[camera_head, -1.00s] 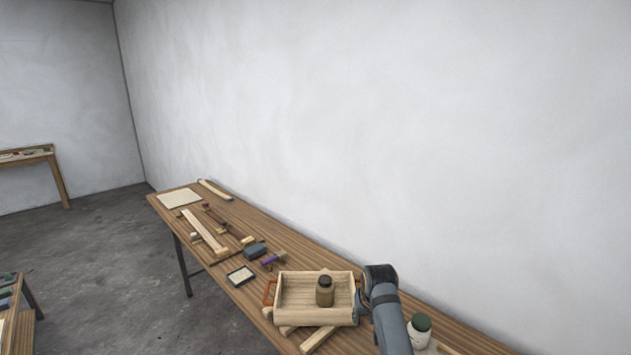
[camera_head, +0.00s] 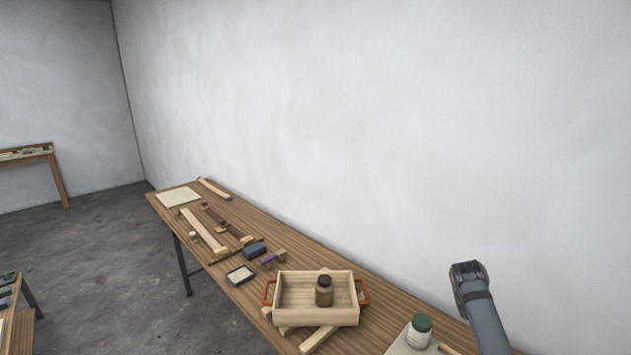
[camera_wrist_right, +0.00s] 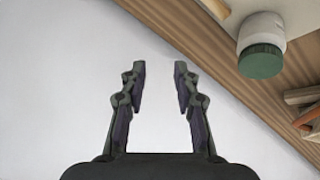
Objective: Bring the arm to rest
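My right arm comes in at the lower right of the head view, its wrist (camera_head: 470,276) raised in front of the white wall beyond the bench's back edge. In the right wrist view my right gripper (camera_wrist_right: 160,68) has its two fingers well apart with nothing between them. My left gripper is in neither view. A wooden tray (camera_head: 290,317) with orange handles stands on the bench, a brown bottle (camera_head: 324,292) inside it. My right arm is apart from the tray, to its right.
The long wooden bench (camera_head: 375,318) runs along the wall. A green-lidded white jar (camera_head: 419,331) stands on a pale board near my arm; it also shows in the wrist view (camera_wrist_right: 262,45). Several tools and wood pieces lie on the far half. Open floor (camera_head: 110,260) is at left.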

